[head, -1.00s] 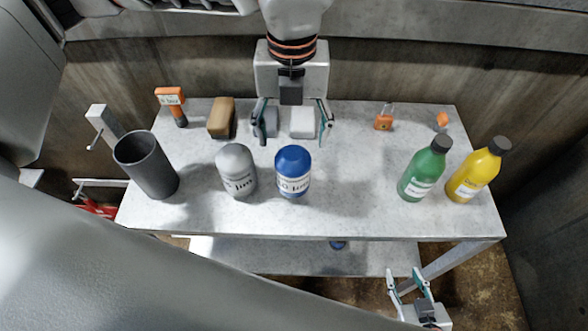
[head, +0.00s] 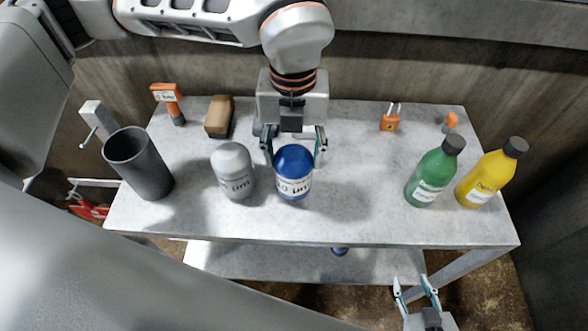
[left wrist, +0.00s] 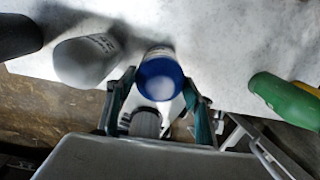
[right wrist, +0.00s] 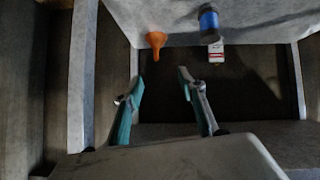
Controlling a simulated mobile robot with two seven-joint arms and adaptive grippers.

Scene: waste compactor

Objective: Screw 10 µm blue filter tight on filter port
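The blue filter (head: 293,172), a blue-topped canister with a "10 µm"-like label, stands upright on the grey table. It also shows in the left wrist view (left wrist: 160,74). My left gripper (head: 293,146) is open behind it in the head view, its fingers at either side of the blue top. In the left wrist view the fingers (left wrist: 160,98) flank the filter's near side; I cannot tell whether they touch it. My right gripper (head: 416,284) is open and empty, low in front of the table. It also shows in the right wrist view (right wrist: 162,78). I cannot make out the filter port.
A grey canister (head: 233,172) stands close left of the blue filter. Also on the table (head: 350,210) are a dark cup (head: 138,164), brown block (head: 219,117), orange-handled tool (head: 168,98), padlock (head: 390,122), green bottle (head: 432,174) and yellow bottle (head: 488,180). An orange funnel (right wrist: 156,42) sits lower.

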